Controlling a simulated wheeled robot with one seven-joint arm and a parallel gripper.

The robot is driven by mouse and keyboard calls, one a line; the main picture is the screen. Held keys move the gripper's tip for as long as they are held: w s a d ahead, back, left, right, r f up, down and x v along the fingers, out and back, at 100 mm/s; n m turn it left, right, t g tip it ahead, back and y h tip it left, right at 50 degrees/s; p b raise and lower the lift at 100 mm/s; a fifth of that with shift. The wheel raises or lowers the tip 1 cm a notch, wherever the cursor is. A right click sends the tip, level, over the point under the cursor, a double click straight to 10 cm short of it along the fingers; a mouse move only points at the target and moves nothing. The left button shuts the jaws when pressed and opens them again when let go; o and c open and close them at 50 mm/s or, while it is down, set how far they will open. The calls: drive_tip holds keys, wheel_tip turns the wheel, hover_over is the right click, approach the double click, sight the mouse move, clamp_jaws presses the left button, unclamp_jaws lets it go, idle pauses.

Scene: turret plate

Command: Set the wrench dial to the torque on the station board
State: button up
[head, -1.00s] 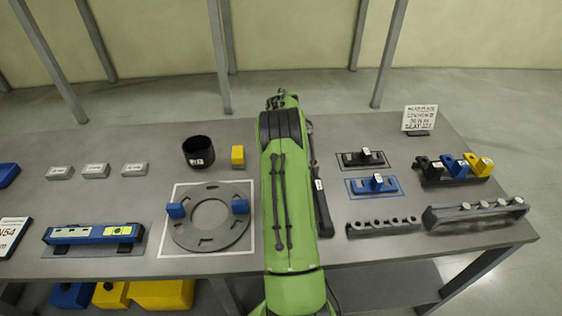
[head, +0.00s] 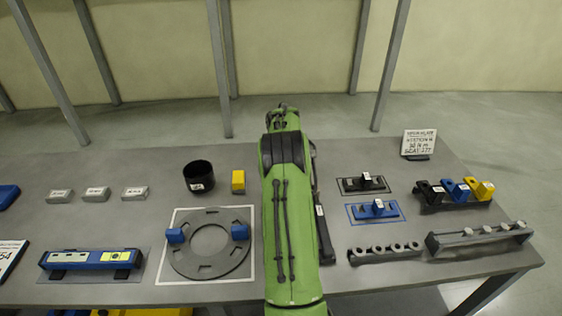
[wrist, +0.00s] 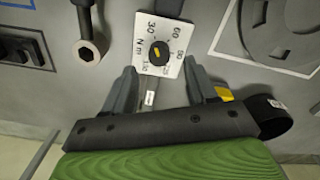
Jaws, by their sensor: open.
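The dial plate (wrist: 176,23) is a white square with printed numbers and "N m". In its middle sits a round black knob (wrist: 160,57) with a yellow mark; I cannot tell surely which number it points at. My gripper (wrist: 164,82) is open, its two grey fingers apart on either side just below the dial in the wrist view, with nothing between them that I can see gripped. In the head view my green arm hides the dial. A dark wrench-like bar (head: 322,228) lies right of my arm. The station board (head: 419,143) stands at the back right; its torque line looks like "30 N m", but is small and blurred.
The turret plate (head: 183,262) with two blue blocks lies left of my arm. A black cup (head: 199,178) and a yellow block (head: 238,182) stand behind it. Coloured blocks (head: 460,189) and racks (head: 478,240) are at right. A dark bar with a ring end (wrist: 88,47) lies beside the dial.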

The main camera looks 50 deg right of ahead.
wheel_tip(320, 180, up, 12)
drive_tip(key=p, duration=0.1)
drive_tip(key=shift+p, duration=0.4)
drive_tip(key=shift+a+f, duration=0.1)
drive_tip(key=shift+f, duration=0.05)
